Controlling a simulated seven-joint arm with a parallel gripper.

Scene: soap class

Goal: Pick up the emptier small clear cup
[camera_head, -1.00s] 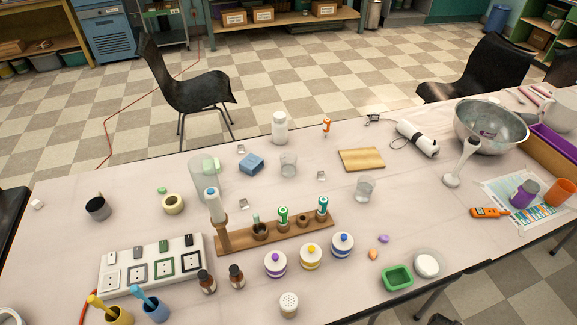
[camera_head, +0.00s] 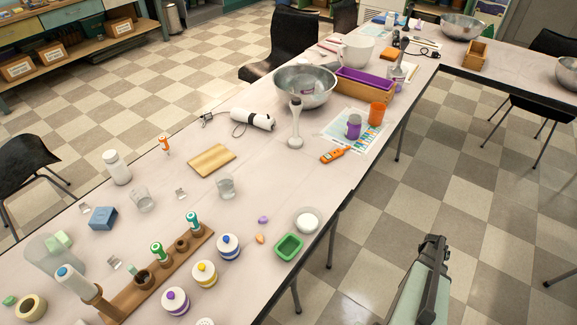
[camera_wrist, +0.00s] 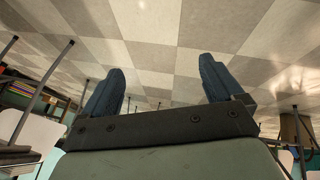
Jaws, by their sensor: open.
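Two small clear cups stand upright on the table in the head view. One clear cup (camera_head: 142,199) is nearer the white bottle and the blue block. The other clear cup (camera_head: 226,187) stands to its right, just below the wooden board, and seems to hold some clear liquid. How their fill levels compare is hard to tell at this size. My gripper (camera_head: 432,248) is at the lower right, over the floor and off the table, far from both cups. In the wrist view my gripper (camera_wrist: 160,88) has its two dark fingers wide apart with only floor between them.
A metal bowl (camera_head: 305,88) is farther back.

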